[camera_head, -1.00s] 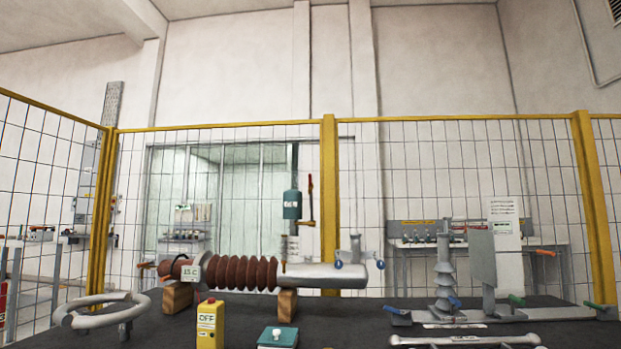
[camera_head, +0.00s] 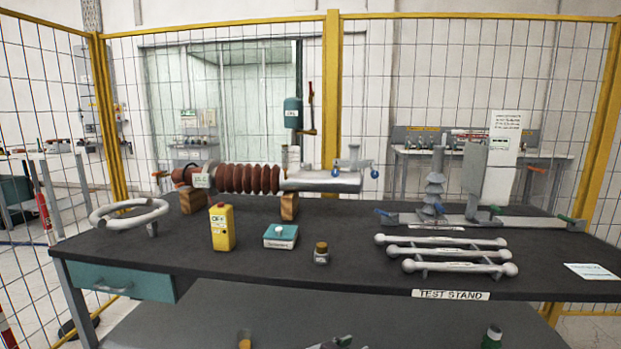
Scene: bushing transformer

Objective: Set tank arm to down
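Just right of the tank is a thin upright arm (camera_head: 311,103) with a red upper end pointing up. A brownish fitting joins it low down beside the tank. The bushing (camera_head: 248,179) has brown ribs and lies level on wooden blocks. Neither of my grippers is in view.
A yellow-framed mesh fence (camera_head: 331,60) is behind.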

